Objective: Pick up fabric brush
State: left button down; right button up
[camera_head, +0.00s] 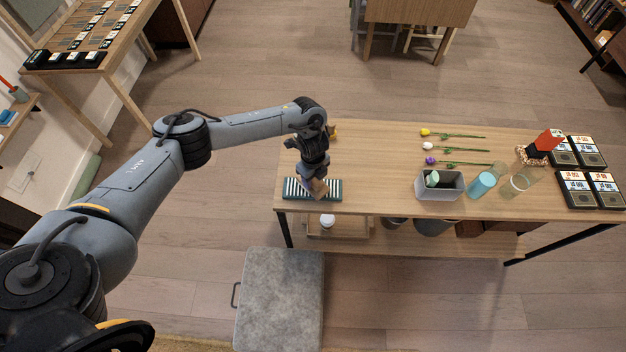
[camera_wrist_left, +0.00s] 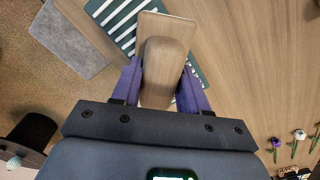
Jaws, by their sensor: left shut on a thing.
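The fabric brush is a wooden piece with a long rounded grip on a flat wooden board (camera_wrist_left: 165,62); it also shows small in the head view (camera_head: 319,188). My left gripper (camera_head: 313,177) points down at the left end of the table. In the left wrist view its purple fingers (camera_wrist_left: 160,85) are shut on the brush's grip, one on each side. The brush is over a dark green and white striped mat (camera_head: 296,189). I cannot tell whether it touches the mat. The brush's underside is hidden. My right gripper is not in view.
The wooden table (camera_head: 375,175) is bare right of the mat. Farther right are several flowers (camera_head: 455,150), a grey bin (camera_head: 440,193), a blue cup (camera_head: 481,185), a clear jar (camera_head: 517,184) and dark card boxes (camera_head: 590,188). A grey cushioned stool (camera_head: 280,300) stands in front.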

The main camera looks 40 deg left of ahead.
pick_arm(q)
jog(key=shift+r, duration=0.45)
jog(key=r, duration=0.3)
jog(key=shift+s+d+r+p, duration=0.1)
jog(key=shift+d+r+p, duration=0.2)
jog(key=shift+d, duration=0.05)
jog(key=s+d+r+p, duration=0.3)
jog(key=d+r, duration=0.3)
jog(key=d, duration=0.4)
jog(key=shift+s+d+r, duration=0.15)
jog(key=shift+d+r, duration=0.05)
jog(key=shift+d, duration=0.05)
jog(key=c, duration=1.2)
grip_release()
jog(key=shift+c, duration=1.5)
jog(key=shift+m, duration=0.3)
